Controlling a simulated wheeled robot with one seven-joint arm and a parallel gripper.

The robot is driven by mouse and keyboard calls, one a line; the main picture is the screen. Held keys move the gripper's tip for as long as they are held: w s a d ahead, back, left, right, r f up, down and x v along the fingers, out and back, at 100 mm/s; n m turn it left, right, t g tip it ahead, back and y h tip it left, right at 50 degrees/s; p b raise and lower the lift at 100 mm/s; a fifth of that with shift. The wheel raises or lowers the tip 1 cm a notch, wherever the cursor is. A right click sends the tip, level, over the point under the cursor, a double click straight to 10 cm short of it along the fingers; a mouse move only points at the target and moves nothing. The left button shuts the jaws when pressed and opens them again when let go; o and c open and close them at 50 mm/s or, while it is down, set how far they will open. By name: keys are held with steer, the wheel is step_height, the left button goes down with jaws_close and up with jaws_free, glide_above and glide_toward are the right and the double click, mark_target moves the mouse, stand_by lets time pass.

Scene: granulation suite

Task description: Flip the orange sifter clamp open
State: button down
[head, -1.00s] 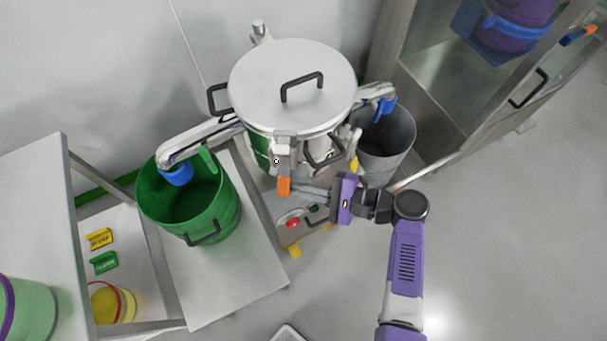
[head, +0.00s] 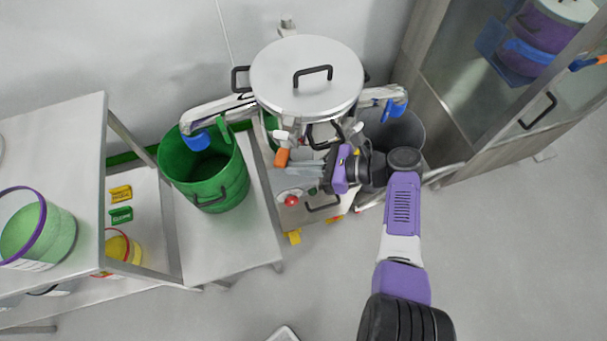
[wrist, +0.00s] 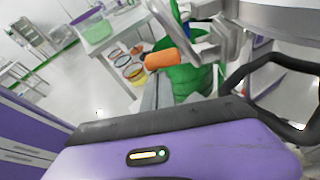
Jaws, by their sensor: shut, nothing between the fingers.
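The sifter (head: 305,80) is a round steel drum with a lidded top and a black lid handle. Its orange clamp (head: 282,157) is the lever end on the drum's front, below a pale latch body. In the wrist view the orange clamp (wrist: 163,59) sticks out to the left from its metal bracket (wrist: 205,45). My gripper (head: 291,164) is shut and empty, its grey fingers pointing left with the tips at or just below the orange clamp. In the wrist view the fingers (wrist: 157,92) lie just under the orange end; I cannot tell whether they touch it.
A green bin (head: 205,175) stands left of the sifter under a spout, and a grey bin (head: 396,135) stands to the right. A red button (head: 291,201) sits below the clamp. A black handle (wrist: 265,85) is close to my gripper's right. Open floor lies in front.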

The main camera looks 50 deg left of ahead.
steer(key=shift+a+r+m+g+h, duration=0.1)
steer(key=shift+r+m+g+h, duration=0.2)
steer(key=shift+r+m+g, duration=0.7)
steer(key=shift+w+r+m+t, duration=0.1)
steer(key=shift+r+m+t, duration=0.1)
steer(key=shift+m+t, duration=0.1)
